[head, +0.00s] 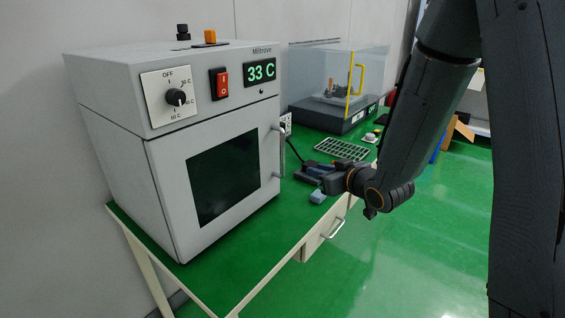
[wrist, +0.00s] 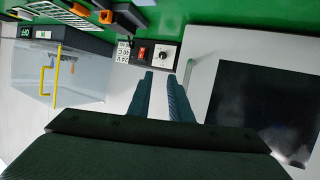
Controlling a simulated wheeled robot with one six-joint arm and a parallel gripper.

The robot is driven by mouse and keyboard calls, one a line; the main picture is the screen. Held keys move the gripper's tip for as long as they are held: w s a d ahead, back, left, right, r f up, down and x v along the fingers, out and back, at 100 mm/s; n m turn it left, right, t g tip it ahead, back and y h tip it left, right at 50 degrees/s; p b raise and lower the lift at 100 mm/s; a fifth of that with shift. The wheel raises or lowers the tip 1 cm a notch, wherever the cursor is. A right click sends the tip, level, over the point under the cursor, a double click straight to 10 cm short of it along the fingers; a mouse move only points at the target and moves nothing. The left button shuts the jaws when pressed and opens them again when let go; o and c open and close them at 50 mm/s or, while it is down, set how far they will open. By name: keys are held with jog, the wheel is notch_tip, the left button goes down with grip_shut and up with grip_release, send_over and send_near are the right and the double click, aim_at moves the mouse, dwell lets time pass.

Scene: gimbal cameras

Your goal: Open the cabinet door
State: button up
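The white cabinet (head: 110,125) stands on the green table at left in the head view. Its door (head: 165,165) has a dark window and looks shut. The door's upright bar handle (head: 282,152) is on its right edge. In the wrist view the door (wrist: 205,72) and its dark window fill the right side, and the handle (wrist: 187,76) shows beside the fingers. My gripper (head: 302,171) is just right of the handle in the head view; its two fingers (wrist: 160,76) are apart with nothing visible between them. I cannot tell whether they touch the handle.
A clear box with a yellow handle (head: 356,79) stands behind on the table. A drawer handle (head: 333,229) juts from the table front.

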aim_at(284, 156)
jog(key=w+a+y, duration=0.1)
jog(key=w+a, duration=0.1)
jog(key=a, duration=0.1)
jog(key=w+a+r+n+y, duration=0.1)
jog(key=w+a+y, duration=0.1)
jog(key=a, duration=0.1)
jog(key=w+a+r+n+t+y, duration=0.1)
jog(key=a+y, duration=0.1)
jog(key=a, duration=0.2)
jog(key=shift+w+a, duration=0.1)
jog(key=shift+w, duration=0.3)
grip_shut()
